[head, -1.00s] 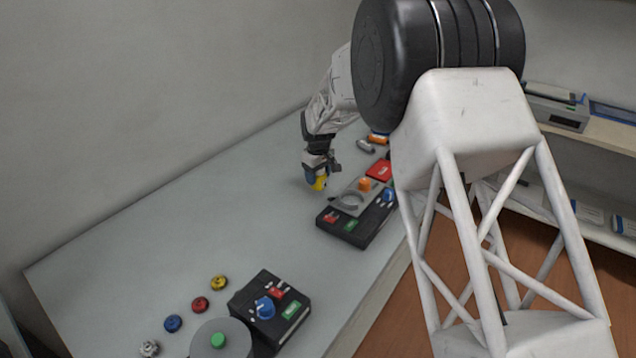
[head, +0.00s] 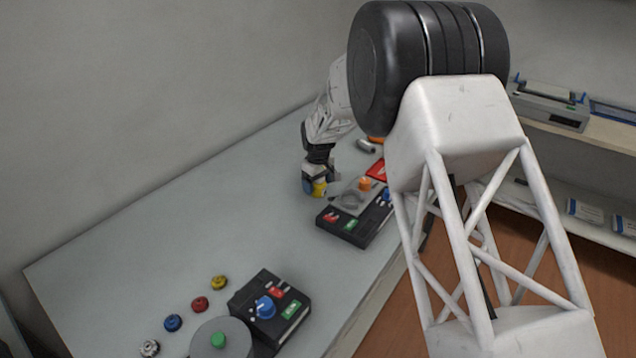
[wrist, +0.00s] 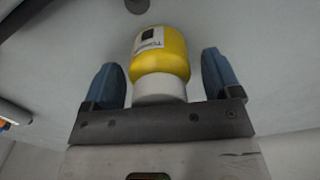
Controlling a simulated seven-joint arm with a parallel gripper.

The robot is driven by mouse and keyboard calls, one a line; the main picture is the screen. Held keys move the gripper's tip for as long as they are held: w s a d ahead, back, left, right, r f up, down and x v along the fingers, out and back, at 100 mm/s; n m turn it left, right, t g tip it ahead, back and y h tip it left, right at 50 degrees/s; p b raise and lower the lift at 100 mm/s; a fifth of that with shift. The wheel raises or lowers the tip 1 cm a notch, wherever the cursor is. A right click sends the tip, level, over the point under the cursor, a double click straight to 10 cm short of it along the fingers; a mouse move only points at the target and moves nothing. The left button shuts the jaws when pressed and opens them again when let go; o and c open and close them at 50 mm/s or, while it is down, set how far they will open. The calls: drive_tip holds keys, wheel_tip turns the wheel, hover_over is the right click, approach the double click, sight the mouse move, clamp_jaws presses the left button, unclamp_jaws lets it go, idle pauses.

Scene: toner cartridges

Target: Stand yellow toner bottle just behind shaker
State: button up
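The yellow toner bottle (head: 319,189) is at the far end of the grey table, beside a black device with a grey ring plate (head: 345,222), which may be the shaker. In the wrist view the bottle (wrist: 160,55) shows its white end toward my gripper and a label on its yellow body. My gripper (wrist: 162,85) has its blue fingers on either side of the bottle, with a narrow gap at each side. In the head view my gripper (head: 317,184) partly hides the bottle; whether its base touches the table is hard to tell.
A second black box (head: 270,310) with a blue knob and a round grey unit (head: 205,342) with a green knob stand at the front. Several coloured caps, including a yellow one (head: 219,283), lie left of them. The table's middle is clear.

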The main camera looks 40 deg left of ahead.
drive_tip(key=shift+r, duration=0.1)
wheel_tip(320, 180, up, 12)
drive_tip(key=shift+r, duration=0.1)
idle(0.9)
idle(0.7)
